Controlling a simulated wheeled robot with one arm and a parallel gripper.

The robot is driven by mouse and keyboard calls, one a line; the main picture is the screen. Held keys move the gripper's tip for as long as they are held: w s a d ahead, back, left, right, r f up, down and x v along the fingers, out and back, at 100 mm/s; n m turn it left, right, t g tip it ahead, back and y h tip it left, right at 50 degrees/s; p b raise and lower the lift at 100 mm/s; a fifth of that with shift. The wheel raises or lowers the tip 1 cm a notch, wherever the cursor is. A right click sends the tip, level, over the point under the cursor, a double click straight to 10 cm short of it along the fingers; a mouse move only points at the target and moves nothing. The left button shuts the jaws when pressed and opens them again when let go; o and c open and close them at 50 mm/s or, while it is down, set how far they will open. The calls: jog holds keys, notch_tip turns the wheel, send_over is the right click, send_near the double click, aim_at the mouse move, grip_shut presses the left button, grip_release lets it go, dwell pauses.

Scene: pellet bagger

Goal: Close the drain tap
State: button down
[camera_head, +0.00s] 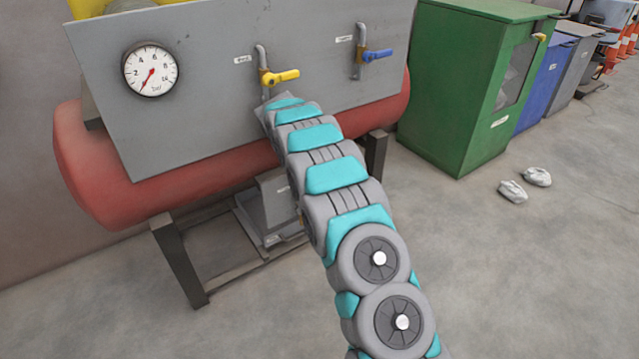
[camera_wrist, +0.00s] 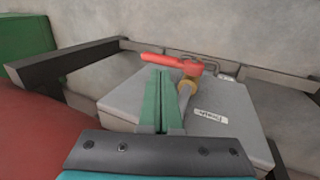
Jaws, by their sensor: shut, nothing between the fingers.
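The drain tap has a red lever handle (camera_wrist: 168,62) and a brass body (camera_wrist: 187,86). It shows in the wrist view on a grey housing (camera_wrist: 240,112) with a small white label. The lever points left across the picture, roughly across the pipe. My gripper (camera_wrist: 159,76) is shut and empty, its green fingers side by side. Its tips overlap the lower edge of the lever's left half; I cannot tell whether they touch. In the head view my arm hides the gripper and the red lever; part of the grey housing (camera_head: 273,207) shows beneath the tank.
A red tank (camera_head: 110,185) stands on dark legs (camera_head: 180,262) behind my arm. The grey panel (camera_head: 205,90) carries a gauge (camera_head: 150,68), a yellow-handled tap (camera_head: 282,76) and a blue-handled tap (camera_head: 377,55). A green cabinet (camera_head: 435,85) stands right. The front floor is clear.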

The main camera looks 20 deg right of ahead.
jog(key=s+a, duration=0.3)
jog(key=a, duration=0.6)
jog(key=s+d+r+m+g, duration=0.1)
jog(key=s+d+r, duration=0.1)
jog(key=s+r, duration=0.45)
jog(key=s+d+r+m+y, duration=0.15)
jog(key=s+r, duration=0.25)
jog(key=s, duration=0.6)
jog(key=s+d+r+g, duration=0.1)
jog(key=s+d+r, duration=0.2)
jog(key=s+r, duration=0.35)
jog(key=s+a+f+m+g+y, duration=0.1)
jog(key=s+a+y, duration=0.1)
jog(key=s, duration=2.9)
jog(key=shift+s+a+b, duration=0.15)
jog(key=shift+a+b, duration=0.2)
jog(key=shift+a, duration=0.3)
jog(key=shift+a+y, duration=0.1)
jog(key=shift+y, duration=0.15)
